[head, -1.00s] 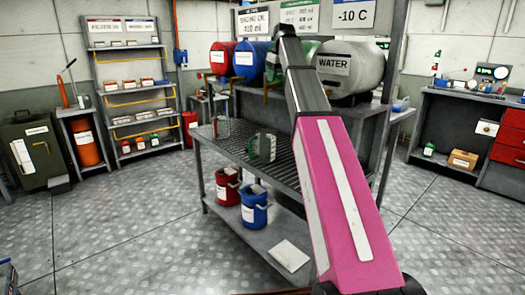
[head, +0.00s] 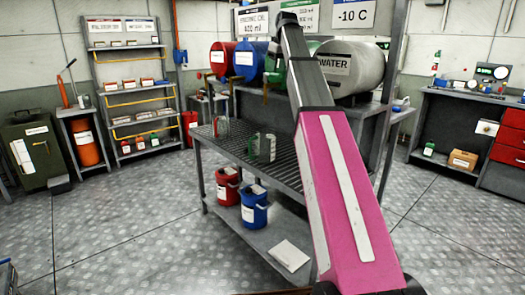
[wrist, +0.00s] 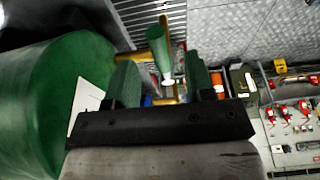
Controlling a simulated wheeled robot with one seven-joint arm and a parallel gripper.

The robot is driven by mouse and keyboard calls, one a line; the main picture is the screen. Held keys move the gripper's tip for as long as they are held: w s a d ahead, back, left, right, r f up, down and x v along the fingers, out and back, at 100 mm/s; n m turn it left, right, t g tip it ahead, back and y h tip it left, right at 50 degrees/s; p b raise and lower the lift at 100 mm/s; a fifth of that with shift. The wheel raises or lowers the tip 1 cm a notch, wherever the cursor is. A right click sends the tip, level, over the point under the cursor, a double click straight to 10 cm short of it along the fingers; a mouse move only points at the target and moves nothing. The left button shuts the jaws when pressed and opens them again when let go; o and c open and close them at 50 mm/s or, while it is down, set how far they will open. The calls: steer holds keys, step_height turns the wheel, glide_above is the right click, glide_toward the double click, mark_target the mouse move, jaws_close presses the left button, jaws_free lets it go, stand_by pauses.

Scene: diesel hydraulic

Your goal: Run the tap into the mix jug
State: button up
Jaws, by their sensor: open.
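My gripper (wrist: 161,82) is open in the wrist view, its two green fingers apart. A green, round-ended piece with a pale lower end (wrist: 157,42) shows in the gap between them; I cannot tell whether it is a tap handle or whether a finger touches it. A large green drum (wrist: 45,100) fills the left. In the head view my arm partly covers the green drum (head: 312,46), and the gripper cannot be made out.
Red (head: 221,57) and blue (head: 250,62) drums stand left of the green one; the grey water drum (head: 352,66) is right. A red can (head: 228,187) and a blue can (head: 254,208) stand on the bench's lower shelf.

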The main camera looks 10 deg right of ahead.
steer(key=v, duration=0.6)
steer(key=shift+r, duration=0.2)
steer(key=shift+c, duration=0.5)
steer(key=f+t, duration=0.1)
steer(key=f, duration=0.4)
steer(key=w+a+f+t+h, duration=0.1)
steer(key=f, duration=0.2)
steer(key=shift+a+f+t, duration=0.1)
steer(key=shift+f+t, duration=0.05)
steer(key=shift+t, duration=0.15)
jaws_close()
